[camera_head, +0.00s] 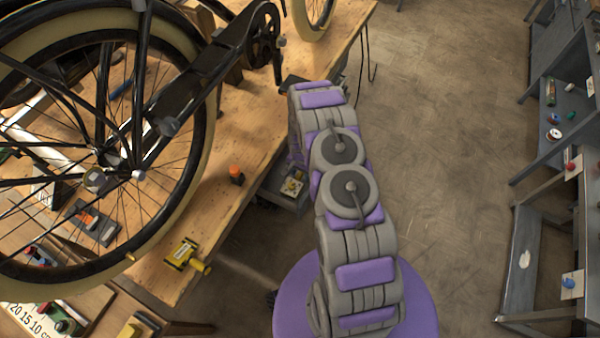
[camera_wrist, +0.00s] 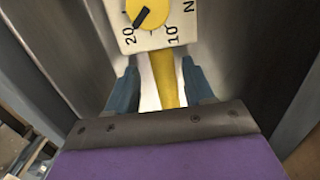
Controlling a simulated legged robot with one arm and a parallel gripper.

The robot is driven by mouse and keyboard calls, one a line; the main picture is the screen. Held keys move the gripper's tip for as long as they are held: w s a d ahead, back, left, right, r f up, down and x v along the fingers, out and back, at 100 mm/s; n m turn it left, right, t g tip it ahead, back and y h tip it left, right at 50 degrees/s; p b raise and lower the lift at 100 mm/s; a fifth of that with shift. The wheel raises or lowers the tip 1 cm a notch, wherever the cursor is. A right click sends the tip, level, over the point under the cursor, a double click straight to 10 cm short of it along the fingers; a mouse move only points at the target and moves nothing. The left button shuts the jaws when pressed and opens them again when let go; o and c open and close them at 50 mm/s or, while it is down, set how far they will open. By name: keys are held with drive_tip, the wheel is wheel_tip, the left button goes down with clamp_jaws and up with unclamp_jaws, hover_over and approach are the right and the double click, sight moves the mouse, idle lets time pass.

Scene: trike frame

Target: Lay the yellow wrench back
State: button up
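In the wrist view, my gripper (camera_wrist: 160,88) has its two dark blue-grey fingers on either side of a yellow bar (camera_wrist: 168,82). The bar looks like the handle of the yellow wrench. A pale strip shows on its left, and contact with both fingers is unclear. Beyond the fingertips is a cream plate with a yellow dial (camera_wrist: 150,12), marked 20, 10 and N, cut off by the frame top. In the head view, my arm hides my gripper. Another yellow tool (camera_head: 184,254) with a white label lies on the wooden bench there.
Grey metal walls (camera_wrist: 255,50) flank the fingers in the wrist view. In the head view, a bike wheel (camera_head: 190,190) and frame stand over the bench (camera_head: 240,140), with an orange-capped item (camera_head: 236,175). A grey tray (camera_head: 290,200) sits below its edge. Grey shelves (camera_head: 560,130) stand right, across open floor.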

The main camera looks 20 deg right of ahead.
drive_tip(key=shift+a, duration=0.25)
drive_tip(key=shift+r, duration=0.55)
drive_tip(key=r+p, duration=0.1)
drive_tip(key=r, duration=0.9)
drive_tip(key=r+p, duration=0.1)
drive_tip(key=r, duration=0.5)
drive_tip(key=shift+w+d+r+p, duration=0.1)
drive_tip(key=shift+w+d+p, duration=0.15)
drive_tip(key=shift+d+p, duration=0.1)
